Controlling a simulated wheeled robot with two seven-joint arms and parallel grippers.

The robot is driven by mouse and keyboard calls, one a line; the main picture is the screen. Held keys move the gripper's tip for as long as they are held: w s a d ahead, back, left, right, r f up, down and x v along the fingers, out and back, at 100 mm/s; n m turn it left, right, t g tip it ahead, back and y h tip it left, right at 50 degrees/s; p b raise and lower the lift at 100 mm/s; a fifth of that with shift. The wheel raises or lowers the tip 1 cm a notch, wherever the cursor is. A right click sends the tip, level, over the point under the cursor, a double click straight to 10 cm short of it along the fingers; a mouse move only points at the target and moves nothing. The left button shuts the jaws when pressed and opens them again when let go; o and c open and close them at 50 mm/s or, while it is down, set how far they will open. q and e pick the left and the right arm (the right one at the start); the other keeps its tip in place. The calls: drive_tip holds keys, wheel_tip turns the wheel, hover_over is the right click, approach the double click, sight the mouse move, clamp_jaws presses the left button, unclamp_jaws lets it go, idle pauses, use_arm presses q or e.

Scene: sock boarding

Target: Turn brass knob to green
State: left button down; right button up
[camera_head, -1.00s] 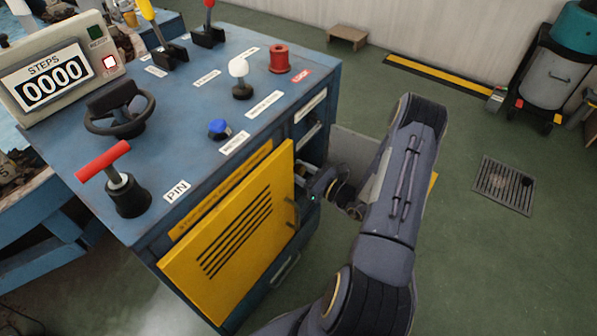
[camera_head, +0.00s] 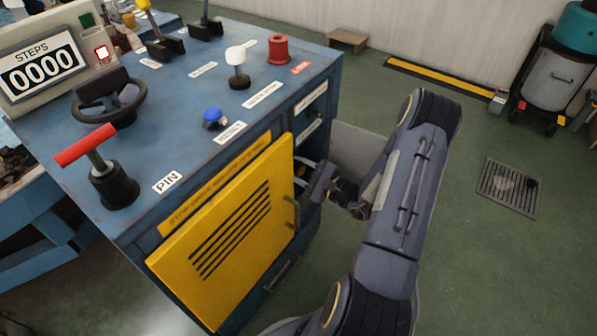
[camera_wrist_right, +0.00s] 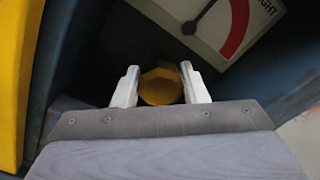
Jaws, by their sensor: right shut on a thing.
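A brass knob (camera_wrist_right: 160,86) sits inside the dark compartment behind the yellow door, seen in the right wrist view. My right gripper (camera_wrist_right: 160,84) has one pale finger on each side of it and is shut on it. Beside the knob is a white dial plate (camera_wrist_right: 225,28) with a dark pointer and a red arc; part of the plate is cut off by the frame, and no green shows on it. In the head view my right gripper (camera_head: 308,168) reaches into the cabinet's side opening, and the knob is hidden there. My left gripper is not in view.
The yellow door (camera_head: 225,235) stands close to my right gripper, its handle towards it. The blue console (camera_head: 165,120) carries a red T-handle (camera_head: 85,146), a black handwheel (camera_head: 108,98), a blue button (camera_head: 213,117) and a white knob (camera_head: 236,56).

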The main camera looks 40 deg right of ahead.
drive_tip(key=shift+n, duration=0.4)
drive_tip(key=o, duration=1)
drive_tip(key=shift+c, duration=0.2)
drive_tip(key=p+v, duration=0.1)
drive_tip(key=v, duration=0.6)
drive_tip(key=shift+s, duration=0.4)
drive_tip(key=shift+d, duration=0.15)
